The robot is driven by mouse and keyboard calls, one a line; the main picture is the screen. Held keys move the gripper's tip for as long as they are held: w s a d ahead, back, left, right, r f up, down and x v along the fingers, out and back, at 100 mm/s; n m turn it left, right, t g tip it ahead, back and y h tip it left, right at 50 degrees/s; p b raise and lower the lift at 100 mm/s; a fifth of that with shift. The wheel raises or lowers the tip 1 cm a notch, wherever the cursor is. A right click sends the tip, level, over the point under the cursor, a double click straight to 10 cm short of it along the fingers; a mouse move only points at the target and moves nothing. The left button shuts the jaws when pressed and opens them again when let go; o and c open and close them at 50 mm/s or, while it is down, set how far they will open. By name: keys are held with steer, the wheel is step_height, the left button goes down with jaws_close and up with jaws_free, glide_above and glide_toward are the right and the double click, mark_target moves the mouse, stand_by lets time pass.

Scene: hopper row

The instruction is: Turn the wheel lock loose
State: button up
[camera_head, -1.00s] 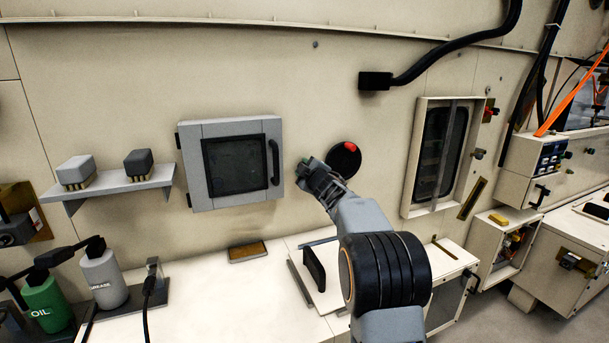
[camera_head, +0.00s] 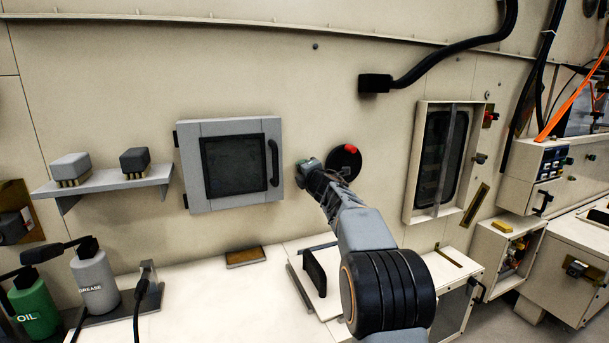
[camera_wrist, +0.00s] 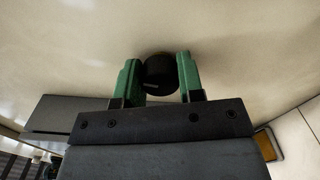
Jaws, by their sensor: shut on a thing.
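My gripper (camera_head: 304,165) is up against the cream wall, just left of the black wheel. In the wrist view its green fingers (camera_wrist: 158,78) are shut on a round black knob (camera_wrist: 158,72), one finger on each side. The knob sits at the wall, and a small pale mark shows on it. In the head view my gripper hides this knob. The black wheel (camera_head: 342,165) with a red piece at its upper edge is on the wall, partly behind my wrist. I cannot tell from the knob's look how far it is turned.
A grey hatch (camera_head: 190,170) with a black handle is left of my gripper. A framed window (camera_head: 412,165) is to the right. Below is a white bench (camera_head: 205,300) with a black upright plate (camera_head: 314,270). A shelf (camera_head: 110,187) holds two blocks at left.

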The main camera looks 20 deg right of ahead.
steer(key=shift+n, duration=0.7)
steer(key=o, duration=0.9)
steer(key=shift+s+b, duration=0.1)
steer(key=shift+b, duration=0.2)
steer(key=s+b, duration=0.2)
steer(key=s, duration=1.1)
steer(key=shift+s, duration=0.3)
